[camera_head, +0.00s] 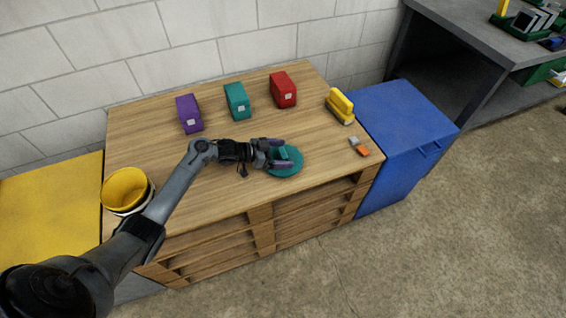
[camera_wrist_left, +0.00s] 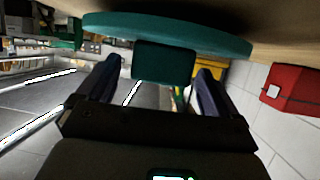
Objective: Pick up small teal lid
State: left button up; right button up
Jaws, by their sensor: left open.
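The small teal lid (camera_head: 290,168) is a flat round disc with a raised block-shaped handle, lying on the wooden workbench toward its front middle. In the left wrist view the lid's disc (camera_wrist_left: 170,32) and its handle (camera_wrist_left: 164,63) show close up. My left gripper (camera_head: 276,153) is open at the lid, with its fingers on either side of the handle. In the left wrist view the left gripper's fingers (camera_wrist_left: 157,80) stand apart with the handle between them, and gaps show on both sides. My right gripper is not in view.
Purple (camera_head: 189,113), teal (camera_head: 237,100) and red (camera_head: 283,90) boxes stand along the back. A yellow-topped brush-like item (camera_head: 340,105) and small grey and orange pieces (camera_head: 359,146) lie right. A yellow bucket (camera_head: 126,189) stands left. A blue cabinet (camera_head: 405,122) adjoins the bench.

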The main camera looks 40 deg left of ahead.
pick_arm(q)
jog(key=shift+w+d+f, duration=0.15)
jog(key=shift+w+d, duration=0.05)
jog(key=shift+w, duration=0.15)
jog(key=shift+s, duration=0.1)
jog(key=c, duration=1.1)
jog(key=shift+o, duration=0.2)
